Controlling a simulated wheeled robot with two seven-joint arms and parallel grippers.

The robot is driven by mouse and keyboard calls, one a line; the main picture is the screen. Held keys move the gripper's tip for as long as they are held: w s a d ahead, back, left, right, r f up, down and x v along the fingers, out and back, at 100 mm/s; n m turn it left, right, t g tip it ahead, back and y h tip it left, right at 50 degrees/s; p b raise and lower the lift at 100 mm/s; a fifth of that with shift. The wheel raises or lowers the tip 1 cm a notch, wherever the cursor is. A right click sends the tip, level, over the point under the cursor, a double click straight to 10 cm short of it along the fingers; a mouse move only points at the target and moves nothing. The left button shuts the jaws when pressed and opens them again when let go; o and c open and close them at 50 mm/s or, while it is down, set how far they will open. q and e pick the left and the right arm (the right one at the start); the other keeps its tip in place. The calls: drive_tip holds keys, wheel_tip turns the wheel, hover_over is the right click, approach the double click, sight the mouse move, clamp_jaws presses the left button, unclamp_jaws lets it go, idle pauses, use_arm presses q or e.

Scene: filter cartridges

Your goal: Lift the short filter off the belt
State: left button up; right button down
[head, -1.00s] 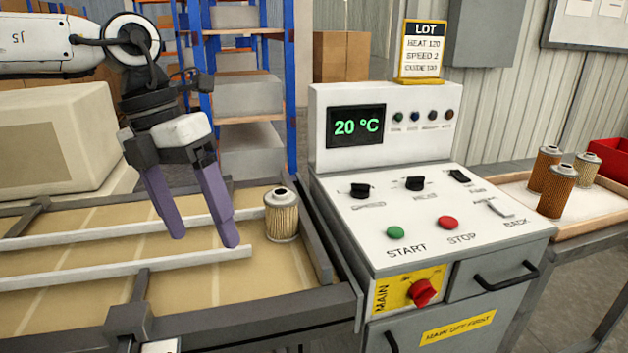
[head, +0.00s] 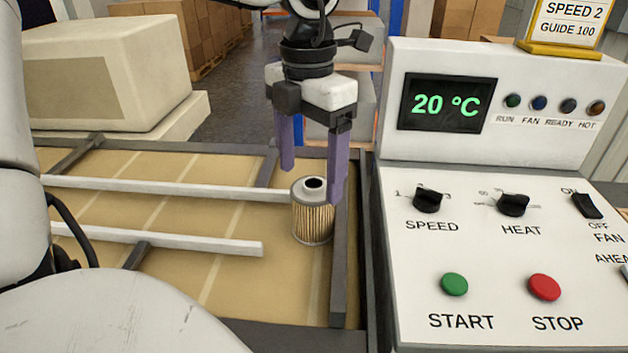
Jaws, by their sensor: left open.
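The short filter (head: 313,216) stands upright on the tan belt (head: 190,265), near the belt's right end. It has a grey metal cap with a dark hole and a pleated tan body. My left gripper (head: 311,185) is open, pointing down with two purple fingers. Its fingers are at the filter's top, one to the left of and behind the cap, the other along its right side. I cannot tell whether either finger touches it. My right gripper is not in view.
Two pale guide rails (head: 160,238) run across the belt to the left of the filter. A dark frame edge (head: 340,270) bounds the belt on the right. The control panel (head: 490,270) stands close beyond it. A beige housing (head: 105,70) stands behind the belt.

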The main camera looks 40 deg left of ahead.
sight(314, 183)
use_arm(q)
drive_tip(key=shift+w+d+f, duration=0.1)
drive_tip(key=shift+w+f, duration=0.05)
drive_tip(key=shift+f, duration=0.8)
drive_tip(key=shift+w+d+f, duration=0.1)
drive_tip(key=shift+f, duration=0.85)
drive_tip(key=c, duration=1.1)
drive_tip(key=shift+r, duration=0.2)
